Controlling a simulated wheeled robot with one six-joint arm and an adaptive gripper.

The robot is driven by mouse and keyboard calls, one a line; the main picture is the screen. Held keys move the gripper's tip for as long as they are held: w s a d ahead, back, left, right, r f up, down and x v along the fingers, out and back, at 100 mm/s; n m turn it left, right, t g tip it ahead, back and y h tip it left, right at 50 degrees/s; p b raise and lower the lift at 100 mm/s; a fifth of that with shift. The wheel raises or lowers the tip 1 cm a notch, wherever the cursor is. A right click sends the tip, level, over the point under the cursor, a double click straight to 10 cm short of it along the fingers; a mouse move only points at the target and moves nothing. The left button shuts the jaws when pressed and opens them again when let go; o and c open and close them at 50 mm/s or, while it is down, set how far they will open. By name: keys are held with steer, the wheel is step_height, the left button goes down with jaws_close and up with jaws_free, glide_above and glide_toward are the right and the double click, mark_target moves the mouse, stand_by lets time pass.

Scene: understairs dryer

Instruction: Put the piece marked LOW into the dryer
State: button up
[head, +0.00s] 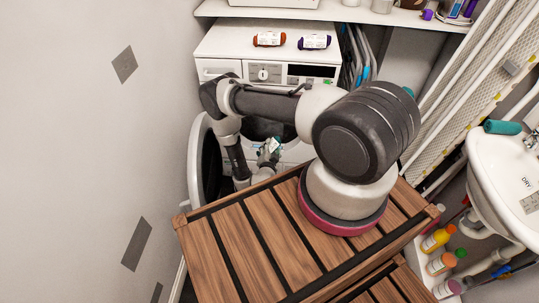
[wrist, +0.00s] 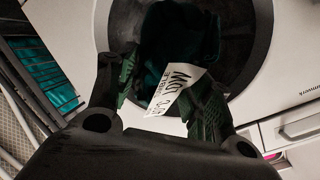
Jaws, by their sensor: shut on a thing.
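The piece marked LOW (wrist: 178,38) is a dark teal cloth with a white tag, on which LOW reads upside down in the wrist view. My gripper (wrist: 165,92) is shut on it, one finger on each side. The white dryer (head: 218,52) stands at the back under the shelf. Its round door (head: 196,165) is open to the left. In the wrist view the cloth is in front of the dark round opening (wrist: 238,25); I cannot tell whether any of it is inside. In the head view my gripper (head: 266,160) is low before the dryer, and my arm hides part of the opening.
An orange roll (head: 269,39) and a purple roll (head: 314,42), both labelled, lie on top of the dryer. At right are a sink (head: 500,185) with a teal roll (head: 502,127) and several bottles below. A drying rack (wrist: 25,75) shows at left in the wrist view.

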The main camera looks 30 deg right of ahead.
steer(key=r+x, duration=0.3)
steer(key=x, duration=2.6)
steer(key=shift+w+d, duration=0.25)
steer(key=shift+w, duration=0.05)
steer(key=shift+r, duration=0.15)
steer(key=o, duration=1.2)
steer(key=shift+c, duration=0.2)
steer(key=v, duration=1.2)
